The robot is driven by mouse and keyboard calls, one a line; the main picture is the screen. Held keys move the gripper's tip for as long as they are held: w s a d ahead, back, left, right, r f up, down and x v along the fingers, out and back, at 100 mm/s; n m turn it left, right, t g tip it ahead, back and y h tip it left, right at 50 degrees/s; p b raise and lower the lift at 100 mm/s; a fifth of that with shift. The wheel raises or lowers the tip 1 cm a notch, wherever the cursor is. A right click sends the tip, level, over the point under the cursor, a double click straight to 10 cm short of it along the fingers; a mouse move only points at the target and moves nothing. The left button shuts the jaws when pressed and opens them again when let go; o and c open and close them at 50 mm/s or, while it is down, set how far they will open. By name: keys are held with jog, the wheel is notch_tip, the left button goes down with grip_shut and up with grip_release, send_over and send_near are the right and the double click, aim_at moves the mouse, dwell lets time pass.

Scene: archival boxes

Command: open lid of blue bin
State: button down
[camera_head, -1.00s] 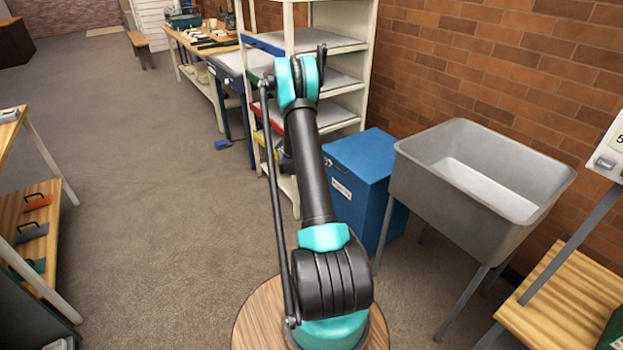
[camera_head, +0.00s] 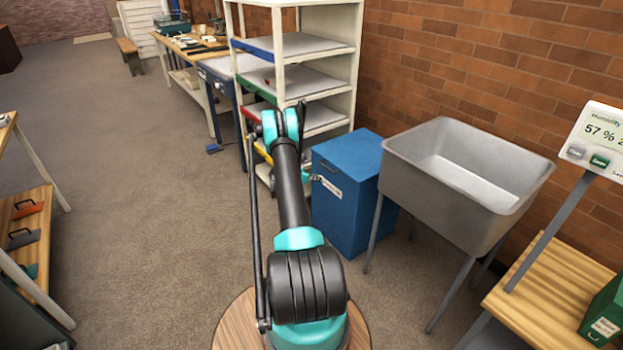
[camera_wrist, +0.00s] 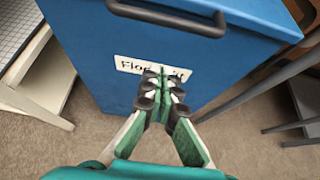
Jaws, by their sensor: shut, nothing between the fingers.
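The blue bin (camera_head: 352,200) stands on the floor between the shelf rack and the grey sink, with its lid (camera_head: 350,150) down. In the wrist view the blue bin (camera_wrist: 110,70) fills the upper middle. A dark bar handle (camera_wrist: 168,15) runs along its upper front, and a white label with partly hidden lettering (camera_wrist: 128,64) is below it. My gripper (camera_wrist: 160,80) is shut and empty, its fingertips in front of the label and below the handle. Whether the tips touch the bin I cannot tell. In the head view my gripper (camera_head: 310,177) is small, beside the bin's left front.
A metal sink (camera_head: 440,185) on legs stands close to the right of the bin. A white shelf rack (camera_head: 300,60) stands behind and left. A wooden table (camera_head: 550,290) is at the right. Open carpet lies to the left.

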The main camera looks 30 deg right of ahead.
jog(key=shift+d+r, duration=1.35)
jog(key=shift+r, duration=0.1)
jog(key=shift+r, duration=0.15)
